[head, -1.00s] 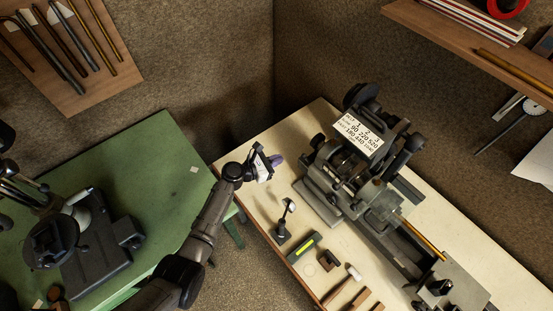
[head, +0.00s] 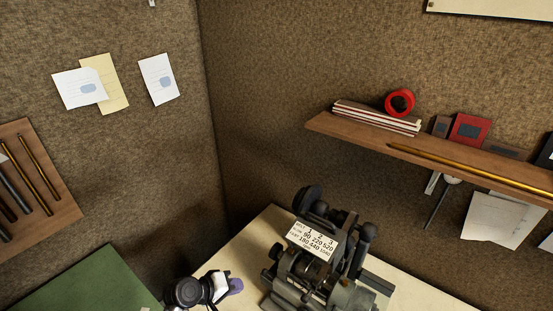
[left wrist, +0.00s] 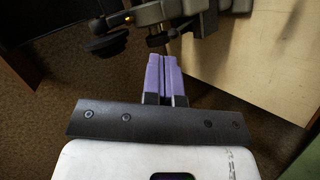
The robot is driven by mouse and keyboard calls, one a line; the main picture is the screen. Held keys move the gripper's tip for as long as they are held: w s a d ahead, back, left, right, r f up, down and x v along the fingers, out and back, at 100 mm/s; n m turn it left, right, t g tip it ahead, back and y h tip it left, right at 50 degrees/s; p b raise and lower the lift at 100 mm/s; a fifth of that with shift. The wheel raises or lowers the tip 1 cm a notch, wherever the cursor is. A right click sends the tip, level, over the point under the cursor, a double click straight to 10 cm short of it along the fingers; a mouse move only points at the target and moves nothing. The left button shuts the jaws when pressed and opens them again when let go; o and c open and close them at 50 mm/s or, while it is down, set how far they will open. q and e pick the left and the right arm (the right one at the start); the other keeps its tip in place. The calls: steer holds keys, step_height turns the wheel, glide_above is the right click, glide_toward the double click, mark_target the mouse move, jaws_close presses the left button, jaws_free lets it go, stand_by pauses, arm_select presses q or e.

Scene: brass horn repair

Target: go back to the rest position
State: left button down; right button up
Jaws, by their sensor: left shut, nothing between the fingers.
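My left gripper (head: 236,286) shows at the bottom of the head view, beside the left end of the lathe on the cream bench. In the left wrist view its two purple fingers (left wrist: 164,78) are together with nothing between them. A dark machine part (left wrist: 150,22) shows beyond the fingertips; I cannot tell from this view how far off it is. My right gripper is in neither view.
The lathe (head: 325,270) with its speed plate stands on the cream bench (head: 250,240). A green table (head: 95,285) is at the lower left. A wooden shelf (head: 350,134) with papers and red tape (head: 387,103) juts from the right wall.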

arm_select(q)
steer(key=s+a+r+m+t+y, duration=0.2)
steer(key=s+a+r+m+y, duration=0.3)
steer(key=s+r+m, duration=0.15)
steer(key=s+a+y, duration=0.2)
steer(key=s, duration=0.4)
steer(key=s+a+y, duration=0.2)
steer(key=s+a, duration=0.1)
steer(key=s, duration=0.3)
steer(key=s+f+g, duration=0.2)
steer(key=s+f, duration=0.3)
steer(key=s, duration=0.5)
steer(key=s+f+g, duration=0.2)
steer(key=s+f, duration=0.3)
steer(key=s, duration=0.5)
steer(key=shift+n, duration=0.35)
steer(key=shift+d+f, duration=0.1)
